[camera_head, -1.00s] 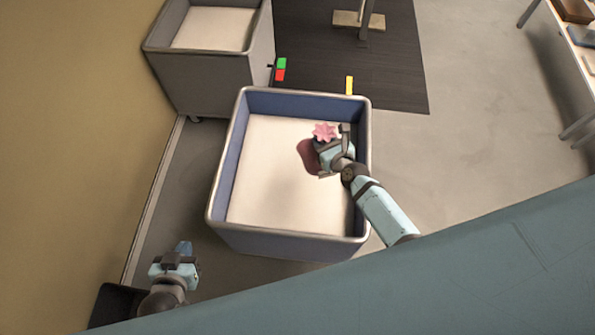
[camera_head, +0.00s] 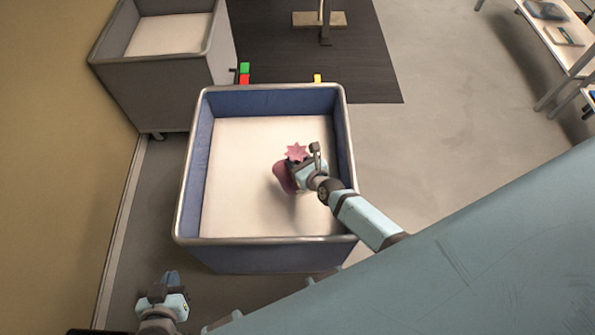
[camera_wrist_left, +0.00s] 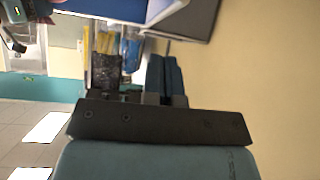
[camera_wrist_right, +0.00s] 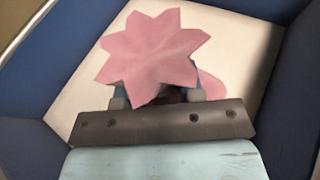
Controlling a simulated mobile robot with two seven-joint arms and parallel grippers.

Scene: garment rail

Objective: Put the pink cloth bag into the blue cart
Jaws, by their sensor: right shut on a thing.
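The blue cart (camera_head: 268,240) stands in front of me, with blue inner walls and a pale, bare floor. The pink cloth bag (camera_head: 284,178) hangs from my right gripper (camera_head: 300,167) over the inside of the cart, right of its middle. Its star-shaped gathered top also shows large in the right wrist view (camera_wrist_right: 152,52), hiding most of the fingertips. My right gripper is shut on the bag's neck. I cannot tell if the bag touches the cart floor. My left gripper (camera_head: 172,278) is outside the cart at the lower left, its fingers apart and empty.
A grey cart (camera_head: 165,75) stands behind at the upper left. Small green, red and yellow blocks (camera_head: 244,72) show just beyond the blue cart's far rim. A dark mat (camera_head: 300,60) with a stand base lies behind. A shelf (camera_head: 565,50) is at the upper right. Floor on the right is clear.

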